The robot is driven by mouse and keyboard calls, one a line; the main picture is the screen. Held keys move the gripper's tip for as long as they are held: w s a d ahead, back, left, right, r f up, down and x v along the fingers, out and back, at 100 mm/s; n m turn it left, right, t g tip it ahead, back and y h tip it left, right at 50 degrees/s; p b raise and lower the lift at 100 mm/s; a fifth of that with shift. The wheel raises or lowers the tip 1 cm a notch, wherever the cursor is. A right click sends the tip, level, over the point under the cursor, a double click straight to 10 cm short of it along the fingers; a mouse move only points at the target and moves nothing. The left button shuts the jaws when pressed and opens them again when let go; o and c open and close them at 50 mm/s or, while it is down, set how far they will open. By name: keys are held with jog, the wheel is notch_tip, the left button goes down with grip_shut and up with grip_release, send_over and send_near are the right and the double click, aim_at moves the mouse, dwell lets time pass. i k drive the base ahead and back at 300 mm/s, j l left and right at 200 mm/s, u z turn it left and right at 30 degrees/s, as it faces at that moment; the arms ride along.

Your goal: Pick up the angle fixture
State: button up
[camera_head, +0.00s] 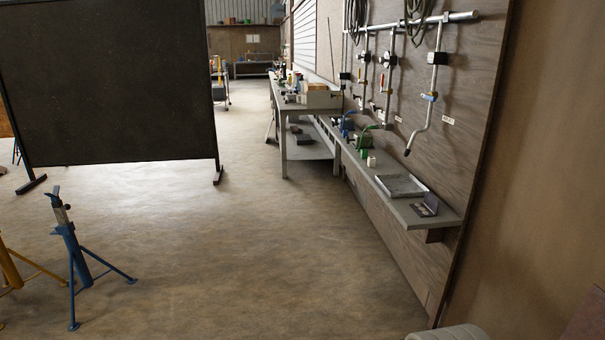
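I cannot make out an angle fixture for certain in this view. Small items stand on the grey workbench (284,113) at the back and on the long wall shelf (417,216) at the right, too small to tell apart. The shelf bears a shallow metal tray (401,186), a small dark open case (427,206) and green and blue tools (366,137). My gripper is not in view.
A dark screen (108,80) on feet stands at the left. A blue tripod stand (79,255) and a yellow stand (10,268) are at the lower left. Pipes and hoses hang on the right wall panel (475,100). The middle floor (230,240) is clear.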

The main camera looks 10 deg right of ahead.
aim_at(429, 208)
jog(key=i+z, duration=0.15)
jog(key=i, duration=0.55)
jog(key=i+j+z, duration=0.15)
jog(key=i, duration=0.55)
jog(key=i+l+z, duration=0.1)
jog(key=i+l, duration=0.2)
jog(key=i, duration=0.15)
jog(key=i+l+z, duration=0.1)
jog(key=i, duration=0.35)
jog(key=i+l+z, duration=0.1)
jog(key=i+l, duration=0.7)
jog(key=l+z, duration=0.05)
